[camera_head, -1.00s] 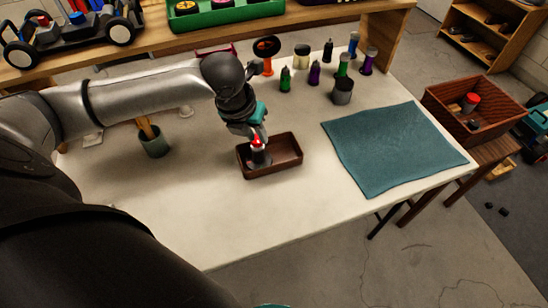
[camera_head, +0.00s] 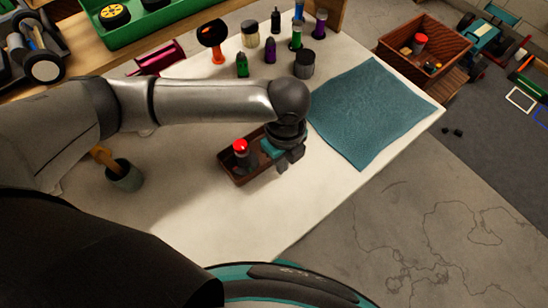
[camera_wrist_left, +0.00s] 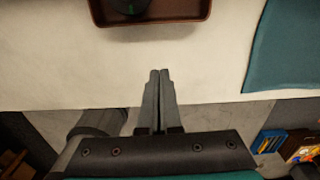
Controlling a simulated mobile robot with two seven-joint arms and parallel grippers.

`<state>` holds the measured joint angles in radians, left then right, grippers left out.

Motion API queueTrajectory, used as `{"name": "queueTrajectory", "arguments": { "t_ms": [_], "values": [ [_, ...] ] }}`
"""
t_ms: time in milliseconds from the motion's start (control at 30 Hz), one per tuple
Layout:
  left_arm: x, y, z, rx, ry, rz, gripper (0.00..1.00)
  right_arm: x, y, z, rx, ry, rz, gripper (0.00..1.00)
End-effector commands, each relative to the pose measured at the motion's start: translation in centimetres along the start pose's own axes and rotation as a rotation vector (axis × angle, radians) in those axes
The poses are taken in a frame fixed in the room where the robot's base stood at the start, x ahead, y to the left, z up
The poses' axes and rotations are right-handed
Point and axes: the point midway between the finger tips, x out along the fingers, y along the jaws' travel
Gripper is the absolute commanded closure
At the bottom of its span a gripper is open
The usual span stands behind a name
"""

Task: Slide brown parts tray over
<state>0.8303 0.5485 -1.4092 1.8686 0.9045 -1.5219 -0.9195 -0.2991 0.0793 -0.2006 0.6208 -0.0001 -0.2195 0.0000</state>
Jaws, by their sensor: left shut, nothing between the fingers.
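The brown parts tray (camera_head: 238,183) lies on the white table, left of the teal mat. A red-topped object (camera_head: 240,150) stands in it. My left arm hides part of the tray's far and right side. My left gripper (camera_head: 283,169) is shut and empty, by the tray's right end in the head view. In the left wrist view the tray's rim (camera_wrist_left: 150,21) crosses the top. There the closed fingertips (camera_wrist_left: 159,72) point at its near side, with bare table visible between in the picture. My right gripper is not in view.
The teal mat (camera_head: 365,115) lies right of the tray. Several small bottles and a dark grey jar (camera_head: 304,64) stand behind. A grey-green cup (camera_head: 123,177) with brushes is at left. The table front is clear.

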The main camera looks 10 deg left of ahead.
Motion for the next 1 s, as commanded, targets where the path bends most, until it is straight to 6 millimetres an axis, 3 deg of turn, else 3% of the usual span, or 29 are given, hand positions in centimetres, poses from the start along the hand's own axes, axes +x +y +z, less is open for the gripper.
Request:
{"name": "queueTrajectory", "arguments": {
  "t_ms": [400, 500, 633, 1000],
  "values": [
    [9.1, 0.1, 0.0, 0.000, 0.000, 0.002, 1.00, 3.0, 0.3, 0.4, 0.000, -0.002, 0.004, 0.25],
    [8.5, 0.0, 2.1, -0.002, -0.004, -0.001, 1.00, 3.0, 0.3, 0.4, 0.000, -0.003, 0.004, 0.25],
    [8.5, 0.0, 3.4, 0.000, -0.002, -0.001, 1.00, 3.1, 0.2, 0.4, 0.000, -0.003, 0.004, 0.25],
    [8.4, 0.0, 4.1, 0.001, 0.000, -0.001, 1.00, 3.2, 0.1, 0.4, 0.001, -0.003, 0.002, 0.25]
  ]
}}
